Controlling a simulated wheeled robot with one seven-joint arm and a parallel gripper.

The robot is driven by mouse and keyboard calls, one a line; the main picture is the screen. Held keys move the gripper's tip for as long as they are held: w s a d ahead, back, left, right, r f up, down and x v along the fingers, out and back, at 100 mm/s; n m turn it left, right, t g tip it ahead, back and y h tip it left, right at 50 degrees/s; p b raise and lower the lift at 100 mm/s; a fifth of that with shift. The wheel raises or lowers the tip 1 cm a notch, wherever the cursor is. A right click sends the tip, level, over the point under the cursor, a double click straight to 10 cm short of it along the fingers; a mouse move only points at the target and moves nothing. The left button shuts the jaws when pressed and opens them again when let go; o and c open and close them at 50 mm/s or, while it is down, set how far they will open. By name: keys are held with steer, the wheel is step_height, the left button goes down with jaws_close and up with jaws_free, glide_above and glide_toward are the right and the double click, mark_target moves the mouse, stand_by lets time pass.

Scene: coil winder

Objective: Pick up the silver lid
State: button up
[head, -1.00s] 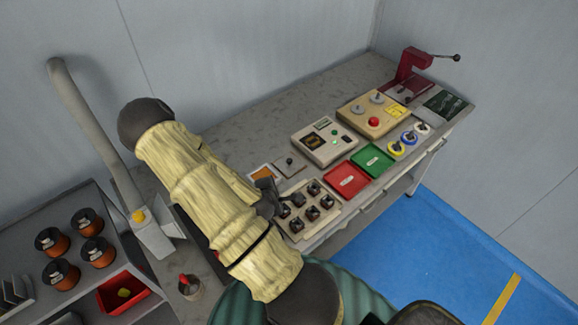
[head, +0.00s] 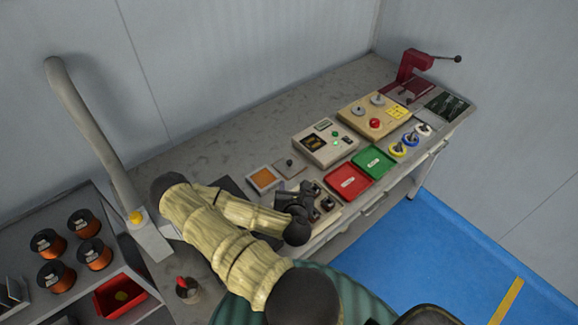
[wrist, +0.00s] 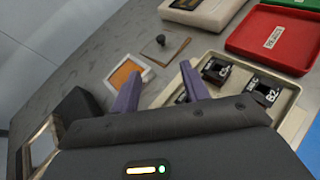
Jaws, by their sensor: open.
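The silver lid (head: 290,168) is a flat square plate with a small dark knob. It lies on the grey bench beside a square orange-topped container (head: 263,179). The wrist view also shows the lid (wrist: 171,50), with its knob standing up, and the orange container (wrist: 125,74) to its lower left. My gripper (head: 293,203) is over the tray of dark blocks, on the near side of the lid. In the wrist view my gripper (wrist: 158,82) has its two purple fingers apart, with nothing between them. The lid lies beyond the fingertips, untouched.
A beige tray (wrist: 292,104) of dark labelled blocks sits below and right of the fingers. Beyond it are a red tray (head: 348,181), a green tray (head: 373,161) and a control box (head: 325,143). Bare bench (head: 235,142) lies behind the lid.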

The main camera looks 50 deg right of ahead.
mark_target(290, 163)
steer(key=shift+f+b+x, duration=0.2)
steer(key=shift+b+x, duration=1.25)
steer(key=shift+b, duration=0.6)
steer(key=b+x, duration=0.2)
steer(key=b, duration=0.4)
steer(key=shift+f, duration=0.1)
steer(key=b+x, duration=0.2)
steer(key=b, duration=0.1)
steer(key=shift+w+d, duration=0.15)
steer(key=shift+d, duration=0.05)
steer(key=p+x, duration=0.1)
steer(key=x, duration=0.2)
steer(key=shift+w+d, duration=0.3)
steer(key=shift+w+d+f, duration=0.2)
steer(key=shift+w+d, duration=0.05)
steer(key=shift+p+x, duration=0.45)
steer(key=shift+x, duration=2.2)
